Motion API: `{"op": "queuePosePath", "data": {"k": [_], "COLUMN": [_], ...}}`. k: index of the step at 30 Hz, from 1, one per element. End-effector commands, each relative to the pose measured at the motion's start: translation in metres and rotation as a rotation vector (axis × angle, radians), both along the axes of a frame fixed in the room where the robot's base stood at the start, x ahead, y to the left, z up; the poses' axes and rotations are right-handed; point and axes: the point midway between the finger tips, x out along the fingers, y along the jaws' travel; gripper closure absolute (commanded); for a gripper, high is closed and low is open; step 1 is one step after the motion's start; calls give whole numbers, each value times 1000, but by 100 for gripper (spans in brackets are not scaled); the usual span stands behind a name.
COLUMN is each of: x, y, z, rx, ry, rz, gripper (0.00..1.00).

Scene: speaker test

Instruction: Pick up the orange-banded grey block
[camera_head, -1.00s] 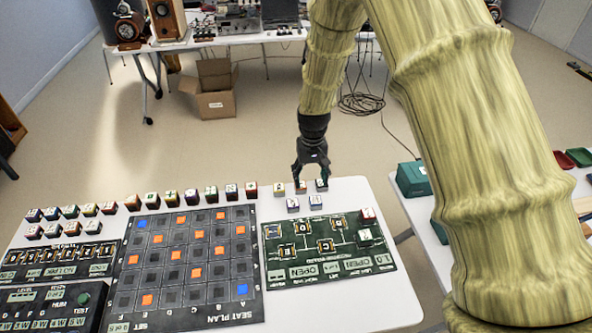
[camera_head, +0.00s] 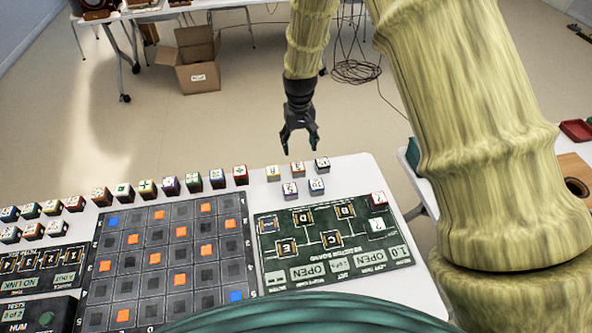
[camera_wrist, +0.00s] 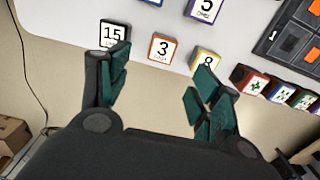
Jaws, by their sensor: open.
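The orange-banded block (camera_head: 297,169) stands in the middle of a row of three small number blocks near the table's far edge. In the wrist view its pale top reads 3, with an orange-red rim (camera_wrist: 163,48). A dark-edged block marked 15 (camera_wrist: 115,36) is on its left there, and a yellow-edged block marked 8 (camera_wrist: 205,61) on its right. My gripper (camera_head: 300,146) is open and empty, just past the far edge in the head view. In the wrist view the open fingers (camera_wrist: 158,80) lie either side of the orange-banded block's line, apart from it.
A purple-edged block (camera_head: 290,190) and a blue-edged block (camera_head: 316,187) stand just nearer. A green board (camera_head: 340,262) and a dark seat plan (camera_head: 135,258) lie on the white table (camera_head: 345,165). More coloured blocks line the left. A cardboard box (camera_head: 198,75) is on the floor.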

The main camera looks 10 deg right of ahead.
Motion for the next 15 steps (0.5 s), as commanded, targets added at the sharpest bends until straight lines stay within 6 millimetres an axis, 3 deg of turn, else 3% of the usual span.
{"op": "queuePosePath", "data": {"k": [15], "x": [0], "y": [0], "z": [-50], "rx": [0], "ry": [1], "rz": [0], "gripper": [36]}}
